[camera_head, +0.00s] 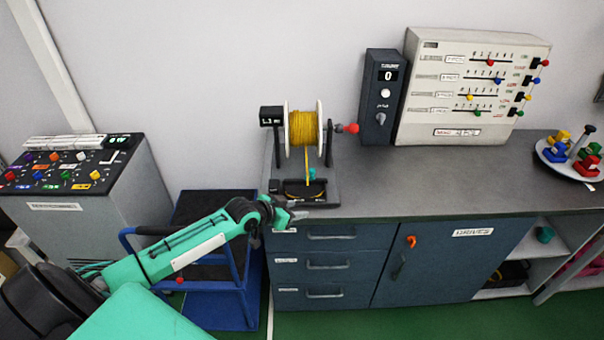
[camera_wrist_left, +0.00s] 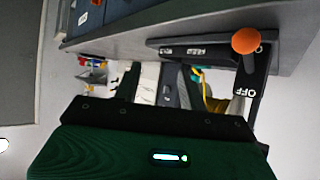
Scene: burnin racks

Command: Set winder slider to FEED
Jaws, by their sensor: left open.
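The winder stands on the bench with a yellow spool (camera_head: 304,128), a red crank knob (camera_head: 351,128) and a dark base (camera_head: 322,190). In the left wrist view, a dark slider plate (camera_wrist_left: 262,62) carries an orange knob (camera_wrist_left: 245,41) on a short lever. The knob sits at the plate's end near the word OFF. Other small labels farther along are hard to read; one may be FEED. My left gripper (camera_head: 293,213) is open, just in front of the winder base at the bench edge. I cannot tell whether it touches the knob. My right gripper is out of view.
A control panel (camera_head: 472,90) with several sliders and a dark counter box (camera_head: 382,98) stand right of the winder. A round tray (camera_head: 548,160) with colored pieces is far right. A blue cart (camera_head: 215,305) stands below my left arm. The bench middle (camera_head: 430,180) is clear.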

